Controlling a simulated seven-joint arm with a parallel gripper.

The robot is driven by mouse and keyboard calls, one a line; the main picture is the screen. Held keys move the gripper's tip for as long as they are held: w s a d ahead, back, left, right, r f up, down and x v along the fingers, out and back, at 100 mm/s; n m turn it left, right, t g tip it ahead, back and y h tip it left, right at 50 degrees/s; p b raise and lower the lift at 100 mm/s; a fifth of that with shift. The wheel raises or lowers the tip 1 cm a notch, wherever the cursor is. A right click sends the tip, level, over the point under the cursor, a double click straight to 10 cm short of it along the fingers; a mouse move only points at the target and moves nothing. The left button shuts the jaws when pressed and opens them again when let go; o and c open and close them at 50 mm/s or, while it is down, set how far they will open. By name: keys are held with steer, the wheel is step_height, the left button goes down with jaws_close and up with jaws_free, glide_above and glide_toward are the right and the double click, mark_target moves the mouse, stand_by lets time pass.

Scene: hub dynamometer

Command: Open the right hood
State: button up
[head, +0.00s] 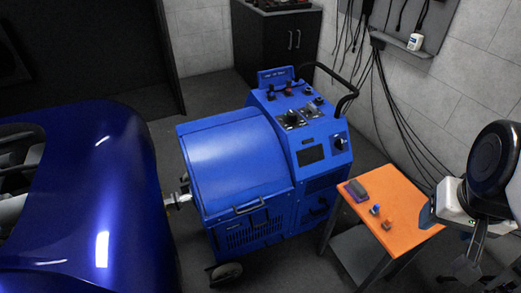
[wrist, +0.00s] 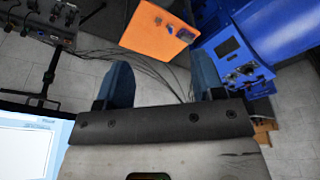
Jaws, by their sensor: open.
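The blue dynamometer has a curved blue hood (head: 228,158) on its left part, in the middle of the head view. The hood is down, with a dark bar handle (head: 250,206) along its lower front edge. My gripper (wrist: 163,82) is open and empty, with two blue fingers apart in the wrist view. In the head view my gripper (head: 428,214) is at the right, near the orange table and well away from the hood. The blue machine (wrist: 228,45) also shows at the upper right of the wrist view, but I cannot make out the handle there.
An orange-topped table (head: 392,205) with a few small items stands between my gripper and the machine. A control panel (head: 300,115) rises right of the hood. A glossy blue car body (head: 80,200) fills the left. Cables (head: 385,120) hang along the right wall.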

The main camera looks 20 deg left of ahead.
steer(key=shift+w+a+f, duration=0.1)
steer(key=shift+w+a, duration=0.2)
steer(key=shift+w, duration=0.15)
steer(key=c, duration=0.3)
steer(key=w+a+f+m+g+y, duration=0.1)
steer(key=w+a+f, duration=0.2)
steer(key=w+a, duration=0.25)
steer(key=w+a+f+y, duration=0.2)
steer(key=w+a+f, duration=0.1)
steer(key=w+a, duration=0.25)
steer(key=shift+c, duration=0.2)
steer(key=m+g+y, duration=0.2)
steer(key=m+g, duration=0.1)
steer(key=m, duration=0.4)
glide_above(249, 210)
steer(key=w+d, duration=0.2)
steer(key=d, duration=0.2)
step_height(249, 210, down, 38)
steer(key=shift+s+a+f, duration=0.15)
steer(key=shift+s+f, duration=0.05)
steer(key=shift+f, duration=0.05)
steer(key=shift+f, duration=0.15)
steer(key=shift+x, duration=3.8)
steer(key=shift+s, duration=0.15)
